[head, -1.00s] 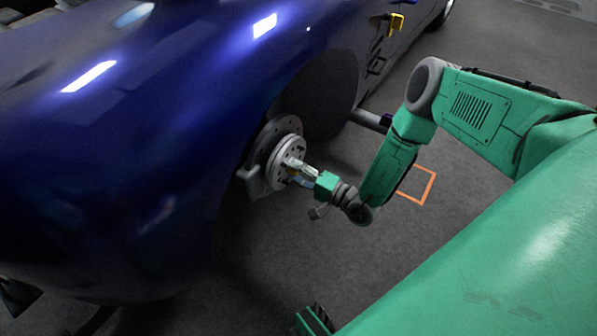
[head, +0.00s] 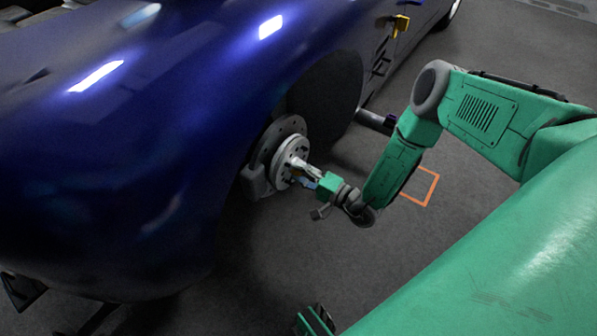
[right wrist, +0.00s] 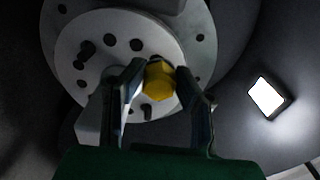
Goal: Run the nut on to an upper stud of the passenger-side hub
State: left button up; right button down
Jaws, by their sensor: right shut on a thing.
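The passenger-side hub (head: 286,163) is a pale round flange in front of a darker brake disc, in the blue car's open wheel arch. My right gripper (head: 304,176) reaches it from the right. In the right wrist view, my right gripper (right wrist: 160,76) is shut on a yellow hex nut (right wrist: 158,82), held in front of the hub face (right wrist: 78,72). One dark stud (right wrist: 88,51) stands at the left of the face, and another (right wrist: 146,110) shows below the nut. The nut hides what is directly behind it, so I cannot tell whether it touches a stud.
The blue car body (head: 130,150) overhangs the hub on the left and above. A grey caliper (head: 257,181) sits at the disc's lower left. An orange outline (head: 432,190) marks the floor behind my right forearm. The grey floor (head: 260,270) below the hub is clear.

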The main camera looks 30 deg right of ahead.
jog(key=shift+x, duration=0.75)
dwell(1.8)
